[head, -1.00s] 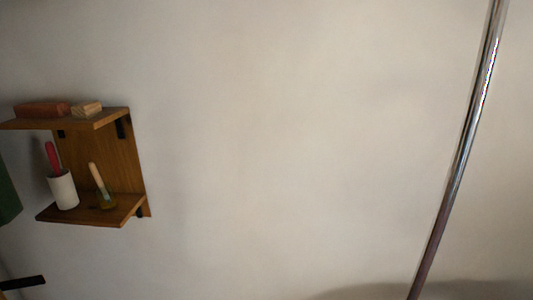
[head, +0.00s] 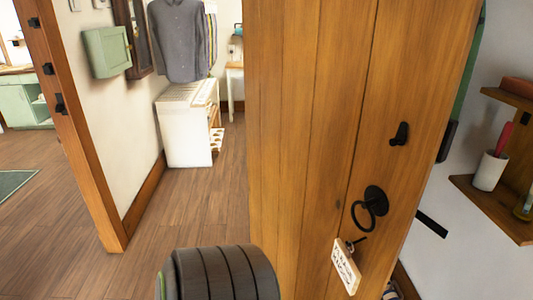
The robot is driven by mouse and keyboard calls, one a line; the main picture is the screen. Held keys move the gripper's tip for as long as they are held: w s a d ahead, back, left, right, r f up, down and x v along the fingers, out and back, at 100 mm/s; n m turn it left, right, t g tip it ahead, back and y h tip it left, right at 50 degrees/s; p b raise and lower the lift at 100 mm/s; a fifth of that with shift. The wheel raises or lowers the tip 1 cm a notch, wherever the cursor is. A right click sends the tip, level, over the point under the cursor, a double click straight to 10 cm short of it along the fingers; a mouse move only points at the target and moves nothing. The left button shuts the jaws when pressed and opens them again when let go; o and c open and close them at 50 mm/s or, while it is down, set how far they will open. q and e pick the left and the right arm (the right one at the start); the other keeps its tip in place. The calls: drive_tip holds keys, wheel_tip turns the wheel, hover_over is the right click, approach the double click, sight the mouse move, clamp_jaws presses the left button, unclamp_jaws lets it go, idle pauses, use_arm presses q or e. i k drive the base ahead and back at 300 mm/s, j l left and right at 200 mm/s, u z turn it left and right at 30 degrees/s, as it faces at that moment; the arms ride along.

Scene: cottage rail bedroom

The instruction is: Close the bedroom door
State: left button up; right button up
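The bedroom door (head: 305,130) is brown wooden planks and fills the middle of the head view, standing open. A black ring handle (head: 371,208) is on its face, with a black hook (head: 399,134) above it. A key with a pale lettered tag (head: 346,265) hangs below the ring. The wooden door frame post (head: 75,130) stands at the left, with black metal fittings on it. A dark ribbed part of my own arm shows at the bottom, in front of the door's lower left. Neither gripper's fingers are in view.
Through the opening lie a clear wooden floor (head: 185,210), a white cabinet (head: 185,130), a hanging grey shirt (head: 180,40) and a green wall box (head: 106,52). Right of the door, a wooden wall shelf (head: 490,205) holds a white cup (head: 490,170).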

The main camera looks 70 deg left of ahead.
sight(328, 84)
drive_tip(key=u, duration=2.05)
